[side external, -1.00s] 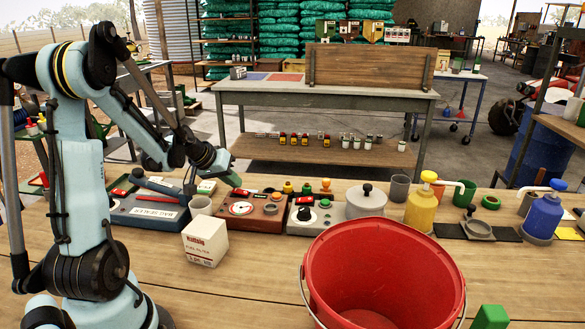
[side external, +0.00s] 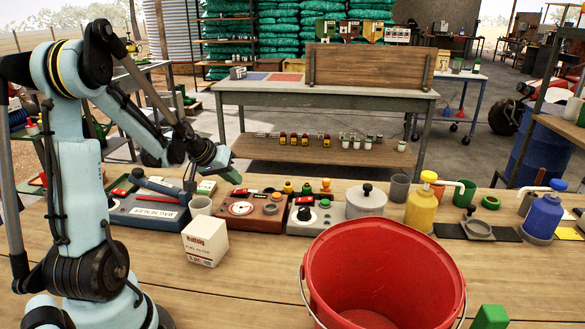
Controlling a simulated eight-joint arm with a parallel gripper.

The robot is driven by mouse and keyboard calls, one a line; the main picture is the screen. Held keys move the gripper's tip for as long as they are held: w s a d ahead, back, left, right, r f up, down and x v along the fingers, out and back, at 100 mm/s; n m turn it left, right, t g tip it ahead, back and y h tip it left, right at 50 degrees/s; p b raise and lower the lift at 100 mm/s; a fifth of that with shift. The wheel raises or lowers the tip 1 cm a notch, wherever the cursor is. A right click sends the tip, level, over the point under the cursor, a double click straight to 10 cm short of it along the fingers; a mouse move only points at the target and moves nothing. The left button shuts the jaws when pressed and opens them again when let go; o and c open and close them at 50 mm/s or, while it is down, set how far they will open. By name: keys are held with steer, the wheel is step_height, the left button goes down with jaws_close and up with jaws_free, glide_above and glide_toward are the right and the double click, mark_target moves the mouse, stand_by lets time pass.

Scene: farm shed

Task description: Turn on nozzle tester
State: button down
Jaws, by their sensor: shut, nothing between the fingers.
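My gripper (side external: 231,174) is shut and empty, with its tip in the air above the back-left part of a red-brown box (side external: 262,221). This box has a round white gauge (side external: 241,208), a red switch-like part (side external: 239,193) at its back left and small knobs at its back right. A grey box (side external: 303,226) with a black dial and coloured buttons stands to its right. No label reading nozzle tester is legible, so I cannot tell for certain which box it is. The switch's position is too small to tell.
A bag sealer (side external: 150,211) stands to the left, with a grey cup (side external: 200,206) and a white carton (side external: 205,241) in front. A large red bucket (side external: 384,260) fills the front right. A lidded pot (side external: 366,201) and yellow pump bottle (side external: 421,208) stand behind it.

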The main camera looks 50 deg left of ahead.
steer(key=shift+r, duration=0.15)
steer(key=shift+w+d+r, duration=0.1)
steer(key=shift+r, duration=0.7)
steer(key=shift+w+d+r, duration=0.15)
steer(key=shift+r, duration=0.7)
steer(key=shift+w+d+r, duration=0.1)
steer(key=shift+r, duration=0.7)
steer(key=shift+d, duration=0.35)
steer(key=s+d+m, duration=0.3)
steer(key=d+m, duration=0.1)
steer(key=d, duration=0.9)
steer(key=s+d+r+m, duration=0.1)
steer(key=s+d+m, duration=0.2)
steer(key=d, duration=1)
steer(key=shift+s+d+r+m+h, duration=0.2)
steer(key=shift+m+h, duration=0.1)
steer(key=shift+m, duration=0.1)
